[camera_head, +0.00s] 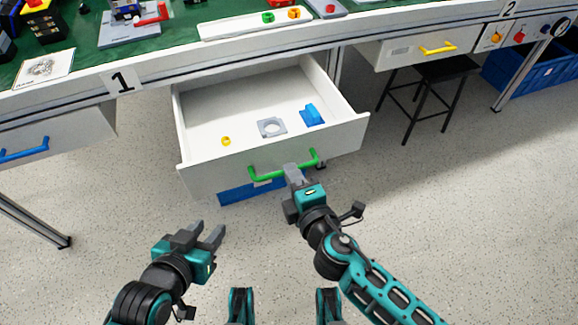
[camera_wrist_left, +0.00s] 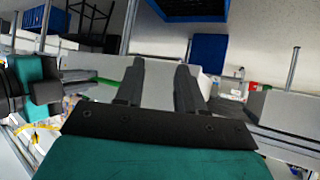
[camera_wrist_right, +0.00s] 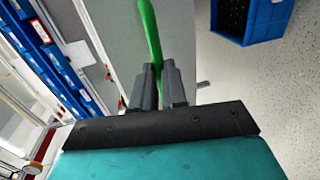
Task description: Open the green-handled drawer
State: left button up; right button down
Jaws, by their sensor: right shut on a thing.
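The drawer (camera_head: 215,178) with the green handle (camera_head: 265,172) stands pulled out from under the workbench marked 1. Inside it lie a small yellow ring (camera_head: 226,141), a grey plate with a round hole (camera_head: 271,127) and a blue block (camera_head: 312,115). My right gripper (camera_head: 292,170) is shut on the green handle, near its middle. In the right wrist view the green handle (camera_wrist_right: 149,30) runs between the fingers. My left gripper (camera_head: 217,235) is open and empty, in front of the drawer and to its lower left, touching nothing.
A drawer with a blue handle (camera_head: 24,150) is at the left, and one with a yellow handle (camera_head: 438,48) is at the right; both look shut. A black stool (camera_head: 440,75) stands under the bench at right. The floor (camera_head: 480,210) at right is clear.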

jog(key=shift+s+d, duration=0.2)
jog(key=shift+s, duration=0.15)
jog(key=c, duration=1.2)
grip_release()
jog(key=shift+o, duration=0.2)
